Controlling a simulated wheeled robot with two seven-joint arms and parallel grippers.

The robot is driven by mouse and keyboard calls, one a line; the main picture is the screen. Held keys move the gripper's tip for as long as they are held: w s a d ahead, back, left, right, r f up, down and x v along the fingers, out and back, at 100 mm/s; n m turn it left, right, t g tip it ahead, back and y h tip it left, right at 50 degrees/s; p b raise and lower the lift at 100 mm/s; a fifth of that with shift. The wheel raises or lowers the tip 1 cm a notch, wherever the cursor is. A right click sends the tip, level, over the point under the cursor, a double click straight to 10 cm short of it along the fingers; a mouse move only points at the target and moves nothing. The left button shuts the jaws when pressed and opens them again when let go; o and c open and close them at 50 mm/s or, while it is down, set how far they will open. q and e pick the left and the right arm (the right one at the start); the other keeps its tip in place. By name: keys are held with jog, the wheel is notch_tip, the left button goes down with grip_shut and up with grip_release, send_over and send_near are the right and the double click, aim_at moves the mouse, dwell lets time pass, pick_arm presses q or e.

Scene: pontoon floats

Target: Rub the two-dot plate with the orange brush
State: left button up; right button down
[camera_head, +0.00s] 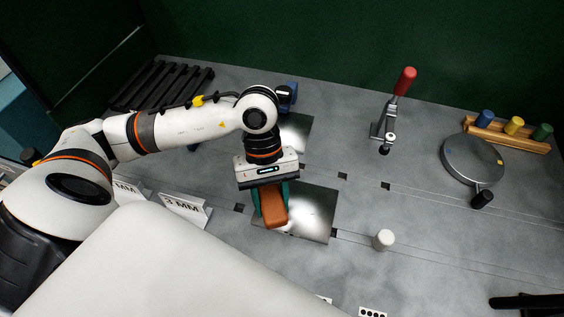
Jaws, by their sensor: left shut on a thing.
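My left gripper (272,196) is shut on the orange brush (275,211), which has a block-like orange body between the teal fingers. The brush is over the left part of a shiny square metal plate (316,212); I cannot tell whether it touches the plate. A second shiny plate (297,132) lies farther back, partly hidden by my left arm. I see no dots on either plate. A white card with several black dots (372,312) is cut off at the bottom edge, and another card (325,299) is mostly hidden. My right gripper is not clearly visible.
A red-handled clamp (397,105) stands at the back. A round grey disc (472,160) and a wooden rack with coloured pegs (508,131) are at the right. A white knob (383,239) stands right of the near plate. Thickness signs (186,209) stand at the left.

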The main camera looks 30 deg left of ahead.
aim_at(320, 228)
pick_arm(q)
jog(key=shift+a, duration=0.15)
jog(key=shift+f+b, duration=0.15)
jog(key=shift+b, duration=0.5)
jog(key=shift+w+d+r+b, duration=0.1)
jog(key=shift+w+d+b, duration=0.25)
jog(key=shift+d, duration=0.75)
jog(key=shift+w+d+r+b, duration=0.1)
jog(key=shift+w+d+b, duration=0.25)
jog(key=shift+d, duration=0.75)
jog(key=shift+w+d+b, duration=0.2)
jog(key=shift+d+b, duration=0.3)
jog(key=shift+d, duration=0.6)
jog(key=shift+w+d+f+b, duration=0.15)
jog(key=shift+d+b, duration=0.15)
jog(key=shift+d, duration=0.15)
jog(key=shift+w+d+b, duration=0.1)
jog(key=shift+d+b, duration=0.2)
jog(key=shift+d, duration=0.15)
jog(key=shift+w+d+b, duration=0.15)
jog(key=shift+d+b, duration=0.15)
jog(key=shift+d, duration=0.35)
jog(key=shift+r+p, duration=1.05)
jog(key=shift+r, duration=2)
